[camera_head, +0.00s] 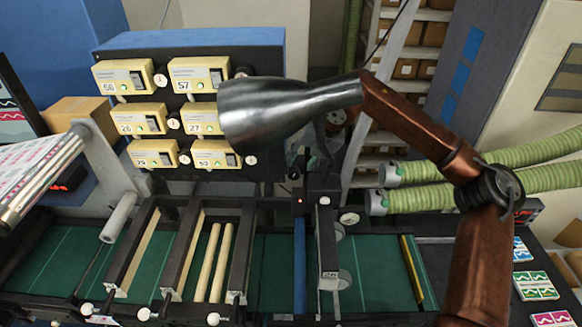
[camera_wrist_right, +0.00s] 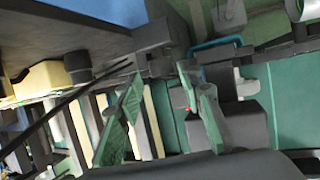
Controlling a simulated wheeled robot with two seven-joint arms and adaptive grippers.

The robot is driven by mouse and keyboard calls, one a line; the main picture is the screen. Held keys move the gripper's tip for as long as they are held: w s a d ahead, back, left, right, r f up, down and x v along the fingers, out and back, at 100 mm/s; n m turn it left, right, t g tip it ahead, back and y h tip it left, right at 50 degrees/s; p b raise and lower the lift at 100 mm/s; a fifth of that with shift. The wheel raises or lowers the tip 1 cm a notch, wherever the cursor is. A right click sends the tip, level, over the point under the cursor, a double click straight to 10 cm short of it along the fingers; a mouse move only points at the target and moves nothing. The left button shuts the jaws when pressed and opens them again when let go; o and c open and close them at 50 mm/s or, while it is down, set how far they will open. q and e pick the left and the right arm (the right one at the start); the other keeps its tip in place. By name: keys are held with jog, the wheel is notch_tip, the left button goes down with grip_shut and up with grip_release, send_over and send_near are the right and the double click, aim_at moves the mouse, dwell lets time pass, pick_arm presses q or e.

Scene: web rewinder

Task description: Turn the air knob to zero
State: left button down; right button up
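No knob is clearly labelled as the air knob, so I cannot tell which one it is. A panel (camera_head: 190,45) carries yellow control boxes (camera_head: 197,74) with numbered displays and small dials. The right wrist view shows a dark round knob (camera_wrist_right: 77,66) beside a yellow box. My right gripper (camera_head: 308,157) is mostly hidden by its wrist in front of the panel's right side. In the right wrist view its two green-faced fingers (camera_wrist_right: 163,105) stand apart with nothing held between them. My left gripper is not in view.
A green machine bed (camera_head: 270,270) with dark frames and pale rollers (camera_head: 215,262) lies below. Green hoses (camera_head: 425,200) run to the right. A printed web roll (camera_head: 35,180) is at the left.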

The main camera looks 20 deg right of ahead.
aim_at(295, 169)
jog(key=p+x, duration=0.2)
jog(key=x, duration=0.3)
jog(key=shift+w+a+f, duration=0.1)
jog(key=shift+w+f, duration=0.2)
jog(key=shift+f, duration=0.25)
jog(key=c, duration=0.9)
jog(key=shift+a, duration=0.1)
